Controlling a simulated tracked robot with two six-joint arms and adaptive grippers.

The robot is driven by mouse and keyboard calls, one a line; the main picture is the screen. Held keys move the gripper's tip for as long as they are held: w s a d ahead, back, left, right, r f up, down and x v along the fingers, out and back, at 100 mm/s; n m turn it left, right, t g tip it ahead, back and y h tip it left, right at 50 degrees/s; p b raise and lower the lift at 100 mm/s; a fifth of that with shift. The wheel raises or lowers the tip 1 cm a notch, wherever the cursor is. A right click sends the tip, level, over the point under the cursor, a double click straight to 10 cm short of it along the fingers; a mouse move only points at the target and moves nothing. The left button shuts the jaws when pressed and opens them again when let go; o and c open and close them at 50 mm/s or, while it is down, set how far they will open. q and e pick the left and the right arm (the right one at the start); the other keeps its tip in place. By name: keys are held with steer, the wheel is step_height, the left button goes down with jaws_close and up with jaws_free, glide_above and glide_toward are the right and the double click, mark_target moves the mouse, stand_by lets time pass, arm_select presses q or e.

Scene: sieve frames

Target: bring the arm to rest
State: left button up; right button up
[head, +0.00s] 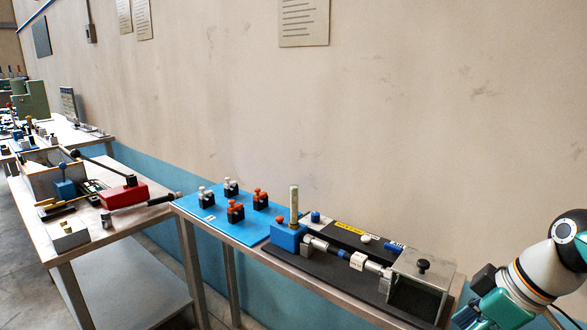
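Part of my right arm, white with teal and dark joints, shows at the right edge. It lies in front of the right end of the near bench (235,232). No gripper fingers can be made out on it. My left arm and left gripper are not in view.
A blue mat (225,222) holds several small clamp-like pieces in black, white and orange. Beside it a dark base (290,256) carries a blue block (287,238), a rod and a grey box (425,264). Another bench (150,216) with a red device (124,195) stands left. The wall is behind.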

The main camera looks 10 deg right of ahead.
steer(key=w+a+f+m+g+p, duration=0.1)
steer(key=w+a+f, duration=0.15)
steer(key=f, duration=0.45)
steer(key=w+a+f+m+p, duration=0.1)
steer(key=w+a+f+m, duration=0.15)
steer(key=f, duration=0.45)
steer(key=w+a+f+m+g+p, duration=0.1)
steer(key=w+a+f, duration=0.15)
steer(key=f, duration=0.45)
arm_select(q)
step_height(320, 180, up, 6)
steer(key=p, duration=0.3)
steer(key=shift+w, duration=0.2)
arm_select(e)
steer(key=s+a+f+m, duration=0.2)
steer(key=s+a+f, duration=0.4)
steer(key=f, duration=0.3)
steer(key=s+a+f+m+g, duration=0.1)
steer(key=s+a+f+m, duration=0.2)
steer(key=s+a+f, duration=0.3)
steer(key=s+f, duration=0.3)
steer(key=shift+s+a+y, duration=0.25)
steer(key=shift+a+y, duration=0.15)
